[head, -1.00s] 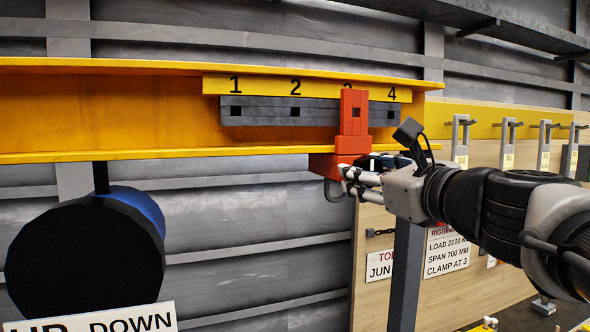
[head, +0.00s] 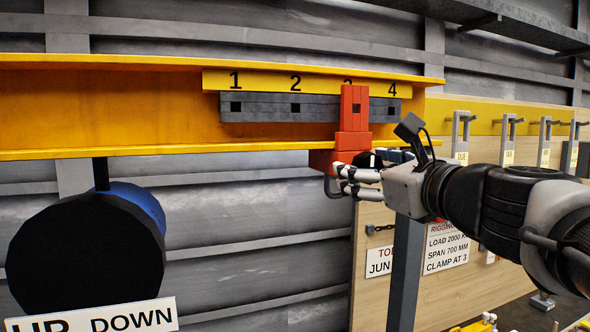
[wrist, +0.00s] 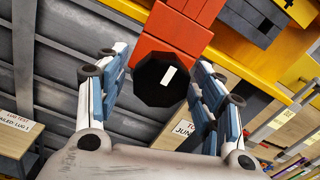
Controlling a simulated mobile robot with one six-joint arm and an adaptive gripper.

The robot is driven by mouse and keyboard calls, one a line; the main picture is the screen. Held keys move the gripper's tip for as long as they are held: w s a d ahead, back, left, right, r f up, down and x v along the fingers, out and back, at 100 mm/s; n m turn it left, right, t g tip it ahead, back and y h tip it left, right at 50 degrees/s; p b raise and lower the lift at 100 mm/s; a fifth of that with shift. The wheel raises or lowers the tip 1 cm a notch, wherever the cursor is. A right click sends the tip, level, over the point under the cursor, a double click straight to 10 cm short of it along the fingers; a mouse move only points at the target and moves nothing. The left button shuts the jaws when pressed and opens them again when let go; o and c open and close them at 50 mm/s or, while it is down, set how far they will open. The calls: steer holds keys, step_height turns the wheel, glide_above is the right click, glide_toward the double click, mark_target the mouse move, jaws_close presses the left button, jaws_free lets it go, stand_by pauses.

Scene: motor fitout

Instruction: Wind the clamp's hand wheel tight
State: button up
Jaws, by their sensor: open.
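The red clamp (head: 353,110) sits on the yellow beam (head: 100,108) at position 3, its upper part over the dark slotted bar. Its lower red block hangs under the beam's bottom flange. The clamp's black hand wheel (wrist: 146,84), with a white mark on its face, shows in the wrist view; in the head view it is mostly hidden by my fingers. My gripper (head: 350,180) is at the clamp's lower right side. In the wrist view my gripper (wrist: 162,66) is open, one finger either side of the wheel. I cannot tell whether either finger touches it.
A dark and blue drum (head: 85,250) hangs at left, above an UP/DOWN sign (head: 130,318). A grey post (head: 406,270) stands below my wrist. Signs, including CLAMP AT 3 (head: 447,247), and hooks (head: 508,140) are on the wooden board at right.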

step_height(320, 180, up, 10)
stand_by(0.6)
steer(key=shift+d, duration=0.15)
